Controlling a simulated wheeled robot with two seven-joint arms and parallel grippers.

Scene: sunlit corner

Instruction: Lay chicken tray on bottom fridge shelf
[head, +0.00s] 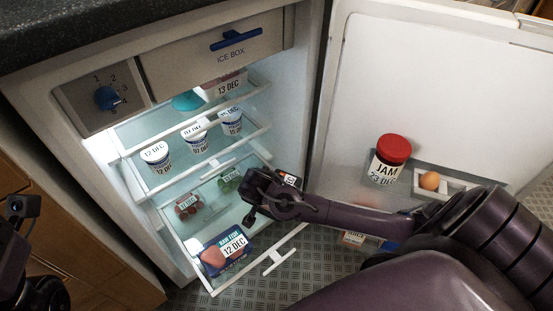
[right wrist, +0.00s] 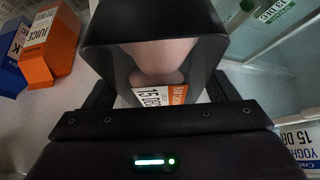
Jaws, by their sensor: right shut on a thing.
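My right gripper (head: 262,192) reaches in front of the fridge, over the right side of the pulled-out bottom shelf (head: 287,242). It is shut on the chicken tray; a small piece of its orange-and-white label (head: 290,180) shows beside the gripper. In the right wrist view the chicken tray (right wrist: 160,60) shows pale pink meat and a label reading 15 DEC between the dark fingers. Most of the tray is hidden by the gripper. My left arm's end (head: 40,292) is at the lower left edge, partly cut off, its fingers unclear.
The bottom shelf holds a blue meat pack (head: 224,250), a red pack (head: 188,206) and a green pack (head: 229,180). Yoghurt pots (head: 156,157) stand on the shelf above. The open door carries a jam jar (head: 389,160), an egg (head: 430,181) and a juice carton (right wrist: 48,50).

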